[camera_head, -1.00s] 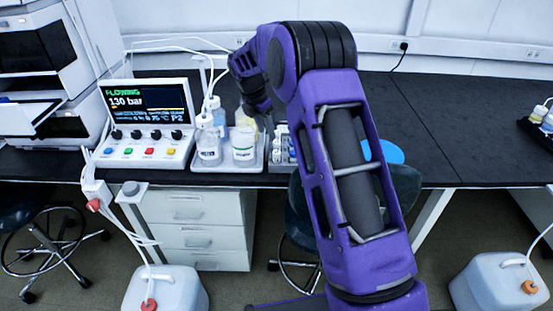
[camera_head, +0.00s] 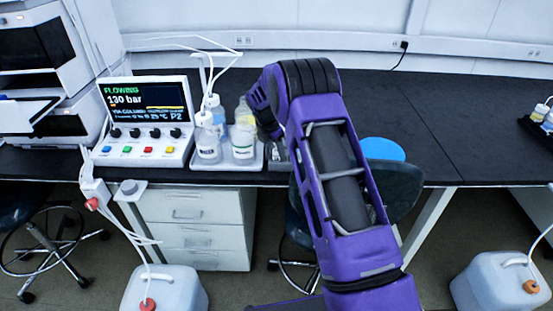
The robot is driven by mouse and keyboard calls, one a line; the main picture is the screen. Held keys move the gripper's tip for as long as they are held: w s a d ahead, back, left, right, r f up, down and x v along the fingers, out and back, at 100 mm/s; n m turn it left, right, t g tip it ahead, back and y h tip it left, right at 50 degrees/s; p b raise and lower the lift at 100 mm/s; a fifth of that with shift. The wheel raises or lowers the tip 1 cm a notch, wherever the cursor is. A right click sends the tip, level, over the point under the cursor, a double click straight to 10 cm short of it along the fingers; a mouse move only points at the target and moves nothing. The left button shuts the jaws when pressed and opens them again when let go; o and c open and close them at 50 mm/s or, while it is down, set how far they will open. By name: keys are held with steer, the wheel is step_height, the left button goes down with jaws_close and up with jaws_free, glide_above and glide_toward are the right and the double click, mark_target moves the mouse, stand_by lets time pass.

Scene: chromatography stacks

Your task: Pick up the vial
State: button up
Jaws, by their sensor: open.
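My gripper (camera_head: 272,135) is at the end of the purple arm, low over the bench beside the bottle tray. Its fingers are small and dark here, and partly hidden by my own arm. A small grey vial rack (camera_head: 275,161) stands right of the bottles, directly under my gripper. My arm covers most of the rack, so I cannot make out a single vial in it or whether the fingers touch one.
A white tray (camera_head: 226,165) holds a clear bottle (camera_head: 208,147) and a white-labelled bottle (camera_head: 242,147) close left of my gripper. A control box (camera_head: 145,122) reads 130 bar. A dark tray with small containers (camera_head: 540,125) is far right.

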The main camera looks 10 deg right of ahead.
jaws_close()
stand_by(0.3)
